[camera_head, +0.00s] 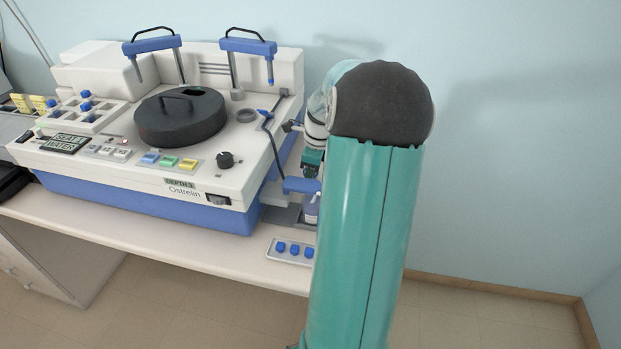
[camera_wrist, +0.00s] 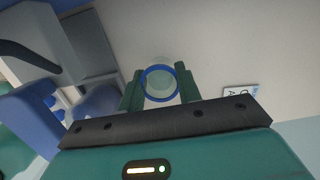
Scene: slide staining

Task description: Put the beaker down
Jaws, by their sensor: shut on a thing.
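The beaker (camera_wrist: 160,82) is a clear vessel with a blue rim, seen from above in the wrist view. My gripper (camera_wrist: 159,88) is shut on it, with one green finger on each side. Below the beaker is a pale, plain surface; I cannot tell whether its base touches that surface. In the head view my green arm hides the beaker and most of the gripper.
The staining machine (camera_head: 160,190), white and blue with a black round lid, fills the left of the bench (camera_head: 150,240). A small tray with blue caps (camera_head: 291,251) sits at the bench's front edge. A small white label (camera_wrist: 240,92) lies right of the beaker.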

